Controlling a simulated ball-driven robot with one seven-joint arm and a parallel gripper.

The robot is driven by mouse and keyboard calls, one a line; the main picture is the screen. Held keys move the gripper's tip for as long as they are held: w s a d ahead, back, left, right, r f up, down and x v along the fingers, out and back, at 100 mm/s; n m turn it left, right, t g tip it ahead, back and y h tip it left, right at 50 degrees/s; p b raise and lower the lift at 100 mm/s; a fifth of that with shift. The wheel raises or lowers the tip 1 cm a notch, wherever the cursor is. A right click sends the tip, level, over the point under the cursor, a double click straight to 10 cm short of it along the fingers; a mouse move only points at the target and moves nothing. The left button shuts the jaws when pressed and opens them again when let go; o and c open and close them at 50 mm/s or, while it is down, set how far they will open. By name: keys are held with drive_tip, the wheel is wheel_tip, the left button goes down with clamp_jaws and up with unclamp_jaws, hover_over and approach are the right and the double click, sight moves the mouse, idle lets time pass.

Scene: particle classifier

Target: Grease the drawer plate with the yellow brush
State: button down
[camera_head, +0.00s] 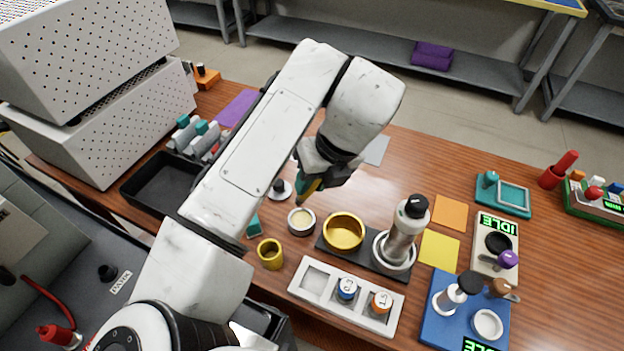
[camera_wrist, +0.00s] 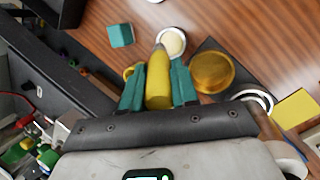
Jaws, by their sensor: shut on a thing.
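My gripper (camera_head: 312,184) is shut on the yellow brush (camera_wrist: 158,84), whose handle sits between the two teal fingers (camera_wrist: 157,92) in the wrist view. The brush's dark tip points at a small round white dish (camera_head: 301,221) with cream-coloured contents. In the wrist view the tip overlaps the edge of this dish (camera_wrist: 172,42); I cannot tell whether it touches. In the head view the brush (camera_head: 304,190) shows partly below my gripper, above the table. I cannot pick out the drawer plate for certain.
A gold bowl (camera_head: 344,231) and a grey bottle (camera_head: 404,234) stand on a dark base right of the dish. A yellow cup (camera_head: 270,254) and a teal block (camera_head: 253,226) are to its left. A white tray (camera_head: 316,282) with jars lies in front. A black tray (camera_head: 150,190) is farther left.

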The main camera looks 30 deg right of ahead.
drive_tip(key=shift+f+b, duration=2.4)
drive_tip(key=shift+f, duration=0.45)
drive_tip(key=shift+f, duration=0.6)
drive_tip(key=shift+r+p, duration=2.95)
drive_tip(key=shift+r, duration=0.65)
drive_tip(key=shift+f, duration=0.1)
